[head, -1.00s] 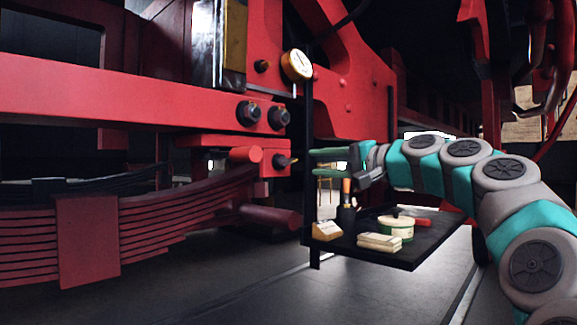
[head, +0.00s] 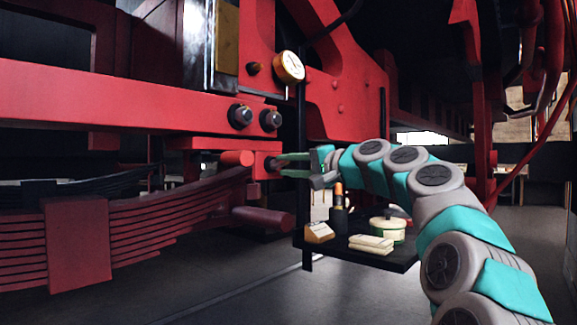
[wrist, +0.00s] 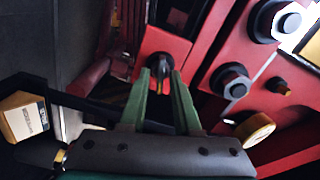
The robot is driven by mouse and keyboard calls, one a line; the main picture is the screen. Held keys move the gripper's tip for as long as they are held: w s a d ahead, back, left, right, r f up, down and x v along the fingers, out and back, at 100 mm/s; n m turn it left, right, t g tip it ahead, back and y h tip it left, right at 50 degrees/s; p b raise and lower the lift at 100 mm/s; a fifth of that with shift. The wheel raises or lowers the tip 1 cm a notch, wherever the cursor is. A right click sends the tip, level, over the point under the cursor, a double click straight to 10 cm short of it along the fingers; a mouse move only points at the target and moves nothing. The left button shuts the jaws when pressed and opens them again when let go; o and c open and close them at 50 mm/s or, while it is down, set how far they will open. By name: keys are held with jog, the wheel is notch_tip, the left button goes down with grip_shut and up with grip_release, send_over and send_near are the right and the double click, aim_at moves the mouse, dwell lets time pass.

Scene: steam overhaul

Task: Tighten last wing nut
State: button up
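The wing nut (wrist: 158,66) is a dark piece on the end face of a red block (wrist: 172,40) in the wrist view. In the head view it is a small dark shape (head: 271,164), partly hidden by my fingertips. My gripper (head: 281,164) has two green fingers, one above the other in the head view, pointing left at the block. In the wrist view my gripper (wrist: 160,74) is open, with the fingertips on either side of the wing nut. A gap seems to show beside it; I cannot tell if either finger touches.
Two large hex nuts (head: 255,119) sit on the red beam above. A round gauge (head: 289,67) is above them. A black tray (head: 375,256) below my arm holds a tin (head: 387,229), pale blocks (head: 371,243) and a dark holder (head: 339,220). A leaf spring (head: 150,225) lies left.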

grip_shut()
dwell(0.4)
jog(key=m+p, duration=0.1)
jog(key=p, duration=0.1)
jog(key=shift+r+p, duration=0.3)
jog(key=shift+m+p, duration=0.7)
jog(key=shift+p, duration=0.35)
jog(key=shift+f+m, duration=0.15)
jog(key=shift+m, duration=0.25)
jog(key=shift+f, duration=0.1)
